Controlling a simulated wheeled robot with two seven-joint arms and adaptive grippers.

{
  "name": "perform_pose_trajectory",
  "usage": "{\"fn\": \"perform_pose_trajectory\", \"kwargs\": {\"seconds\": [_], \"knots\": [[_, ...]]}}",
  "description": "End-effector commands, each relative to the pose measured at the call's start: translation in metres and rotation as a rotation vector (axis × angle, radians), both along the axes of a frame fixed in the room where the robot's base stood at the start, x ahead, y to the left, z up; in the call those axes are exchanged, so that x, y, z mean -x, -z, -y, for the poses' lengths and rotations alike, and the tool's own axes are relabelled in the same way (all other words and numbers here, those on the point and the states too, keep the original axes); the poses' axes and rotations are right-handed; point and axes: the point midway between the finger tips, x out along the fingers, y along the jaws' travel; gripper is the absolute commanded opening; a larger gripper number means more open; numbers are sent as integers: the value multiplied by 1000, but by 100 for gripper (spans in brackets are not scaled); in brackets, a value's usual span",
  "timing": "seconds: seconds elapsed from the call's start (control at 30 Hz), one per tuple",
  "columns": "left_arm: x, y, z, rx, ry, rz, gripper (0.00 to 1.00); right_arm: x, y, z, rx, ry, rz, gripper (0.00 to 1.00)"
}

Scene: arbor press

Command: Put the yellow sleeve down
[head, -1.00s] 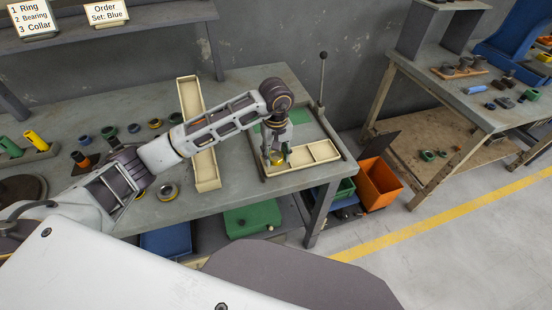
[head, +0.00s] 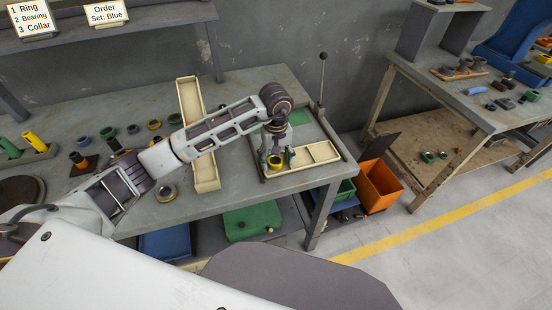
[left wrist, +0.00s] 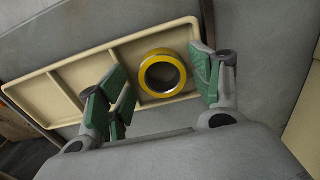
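The yellow sleeve (left wrist: 162,74) is a short ring with a dark inner wall. It sits in the end compartment of the cream divided tray (left wrist: 80,75) in the left wrist view. In the head view the sleeve (head: 277,161) is at the left end of the tray (head: 337,158), below my left gripper (head: 275,156). In the left wrist view the green-padded fingers of my left gripper (left wrist: 163,82) are spread on either side of the sleeve, with a gap on both sides. My right gripper is not in view.
A long cream tray (head: 206,172) lies left of the gripper on the grey bench. Several coloured rings, including a loose one (head: 166,192), stand further left. An upright lever (head: 322,80) rises behind the divided tray. An orange bin (head: 380,185) stands right of the bench.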

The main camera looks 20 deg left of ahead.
Motion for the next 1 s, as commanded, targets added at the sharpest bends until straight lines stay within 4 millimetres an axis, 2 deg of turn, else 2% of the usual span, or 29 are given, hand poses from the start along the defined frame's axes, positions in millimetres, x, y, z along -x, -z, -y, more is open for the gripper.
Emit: {"fn": "perform_pose_trajectory", "kwargs": {"seconds": [0.23,0.6,1.0], "knots": [[1,3,-1,-2,0,-5,66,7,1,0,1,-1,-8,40],[2,0,-1,-3,0,-7,66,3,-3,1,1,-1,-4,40],[0,-40,-1,-2,0,-2,66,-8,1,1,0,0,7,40]]}}
